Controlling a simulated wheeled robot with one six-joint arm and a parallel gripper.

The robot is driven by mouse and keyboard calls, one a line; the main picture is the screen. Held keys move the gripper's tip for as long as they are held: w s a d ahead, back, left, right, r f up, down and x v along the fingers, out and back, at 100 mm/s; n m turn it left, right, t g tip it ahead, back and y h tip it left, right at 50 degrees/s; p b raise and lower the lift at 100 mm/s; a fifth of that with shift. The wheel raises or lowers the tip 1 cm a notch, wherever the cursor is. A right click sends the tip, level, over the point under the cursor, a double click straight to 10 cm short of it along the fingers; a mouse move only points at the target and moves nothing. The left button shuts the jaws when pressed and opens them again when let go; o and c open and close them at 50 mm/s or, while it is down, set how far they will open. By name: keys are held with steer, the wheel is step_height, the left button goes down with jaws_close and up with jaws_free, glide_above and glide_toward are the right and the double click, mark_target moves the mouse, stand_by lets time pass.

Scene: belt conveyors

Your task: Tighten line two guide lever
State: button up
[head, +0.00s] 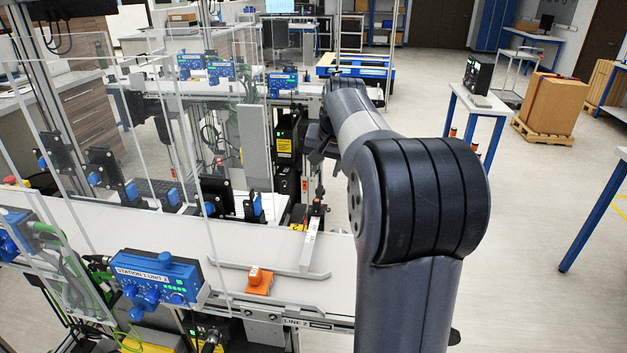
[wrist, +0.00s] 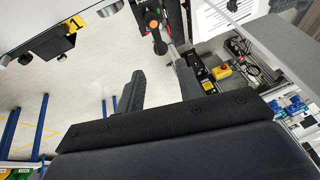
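The conveyor labelled LINE 2 (head: 296,322) runs across the front of the head view. A pale angled guide rail (head: 309,243) lies over its belt, with a small dark part near its upper end. In the head view my arm hides most of the gripper.
An orange block (head: 259,281) sits on the belt. A blue station unit (head: 158,278) and clear upright panels (head: 85,150) stand at left. The wrist view shows a yellow box with a red button (wrist: 222,71) at right. Open floor (head: 545,200) lies right of my arm.

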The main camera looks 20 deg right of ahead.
mark_target(320, 189)
steer(key=p+x, duration=0.1)
steer(key=x, duration=0.8)
steer(key=shift+f, duration=0.15)
steer(key=shift+c, duration=0.2)
jaws_close()
